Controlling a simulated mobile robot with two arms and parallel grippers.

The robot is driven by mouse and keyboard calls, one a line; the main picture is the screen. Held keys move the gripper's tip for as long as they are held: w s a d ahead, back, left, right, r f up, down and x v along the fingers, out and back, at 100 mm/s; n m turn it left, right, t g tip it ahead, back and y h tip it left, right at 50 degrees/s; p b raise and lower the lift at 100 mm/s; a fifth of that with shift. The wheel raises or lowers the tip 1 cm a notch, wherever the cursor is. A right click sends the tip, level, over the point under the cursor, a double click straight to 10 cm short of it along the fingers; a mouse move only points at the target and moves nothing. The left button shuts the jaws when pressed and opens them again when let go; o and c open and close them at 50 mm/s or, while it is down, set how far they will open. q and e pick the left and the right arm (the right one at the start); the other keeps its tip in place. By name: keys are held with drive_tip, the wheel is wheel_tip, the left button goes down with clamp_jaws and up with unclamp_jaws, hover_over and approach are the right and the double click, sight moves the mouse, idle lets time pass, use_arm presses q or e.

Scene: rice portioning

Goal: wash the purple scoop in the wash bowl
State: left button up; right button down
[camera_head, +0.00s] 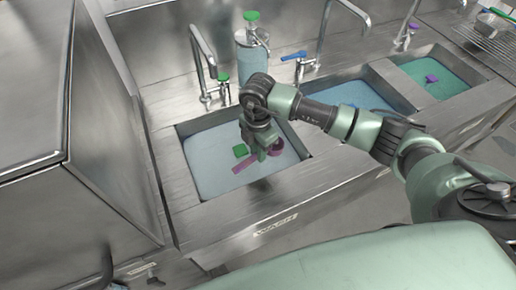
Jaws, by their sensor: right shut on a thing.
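The purple scoop (277,148) is at the left basin, which carries a WASH label on its front edge. My right gripper (261,152) is shut on the scoop, and the scoop's handle (242,164) points down to the left. The wash basin (190,129) holds pale blue liquid. The gripper hides part of the scoop, and I cannot tell how deep the scoop sits in the liquid. A small green block (239,150) lies in the basin beside the scoop. My left gripper is not in view.
A middle basin with blue liquid (345,93) and a right basin with green liquid (427,71) adjoin. Taps (206,60) and a green-topped bottle (251,68) stand behind. A tall metal cabinet (45,120) is left.

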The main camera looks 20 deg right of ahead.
wheel_tip(320, 180, down, 17)
drive_tip(key=b, duration=1.2)
drive_tip(key=shift+f, duration=0.15)
wheel_tip(320, 180, up, 23)
drive_tip(key=p, duration=1.7)
drive_tip(key=shift+p, duration=0.4)
drive_tip(key=shift+f, duration=0.1)
idle(0.7)
